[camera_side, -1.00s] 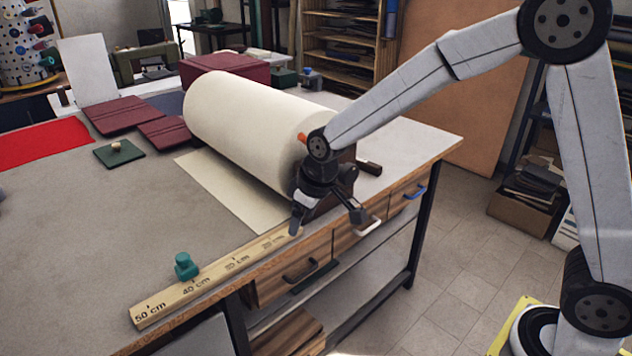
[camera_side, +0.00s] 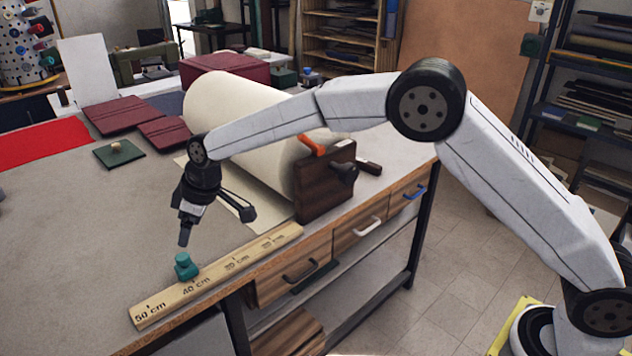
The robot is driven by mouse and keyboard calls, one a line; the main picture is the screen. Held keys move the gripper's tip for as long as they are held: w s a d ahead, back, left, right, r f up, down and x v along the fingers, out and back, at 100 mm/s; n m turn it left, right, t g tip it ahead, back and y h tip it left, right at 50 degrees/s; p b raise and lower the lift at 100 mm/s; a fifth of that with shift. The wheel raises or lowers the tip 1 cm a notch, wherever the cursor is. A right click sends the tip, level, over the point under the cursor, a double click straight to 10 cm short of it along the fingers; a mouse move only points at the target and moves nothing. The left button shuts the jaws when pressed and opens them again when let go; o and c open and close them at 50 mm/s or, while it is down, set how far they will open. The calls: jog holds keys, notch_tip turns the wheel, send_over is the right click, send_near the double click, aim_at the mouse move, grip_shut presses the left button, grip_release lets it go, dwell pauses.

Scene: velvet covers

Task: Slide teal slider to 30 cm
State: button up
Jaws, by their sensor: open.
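The teal slider (camera_side: 186,267) sits on the wooden ruler (camera_side: 215,278) near the 40 cm mark, slightly toward the 50 cm end. The ruler lies along the front edge of the table, with 50 cm at its near left end and smaller numbers toward the right. The 30 cm mark (camera_side: 237,262) shows to the right of the slider. My gripper (camera_side: 216,228) is open and empty above the table. One finger hangs just above and behind the slider, and the other is off to the right. The fingers appear apart from the slider.
A large cream roll (camera_side: 235,125) with a dark wooden end stand (camera_side: 325,182) is right of the gripper. Drawers with handles (camera_side: 300,271) are below the table edge. A green square with a knob (camera_side: 118,153) and maroon covers (camera_side: 120,115) lie behind.

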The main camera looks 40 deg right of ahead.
aim_at(183, 255)
jog(key=shift+f, duration=0.1)
jog(key=shift+x, duration=3.8)
grip_shut()
jog(key=shift+w, duration=0.1)
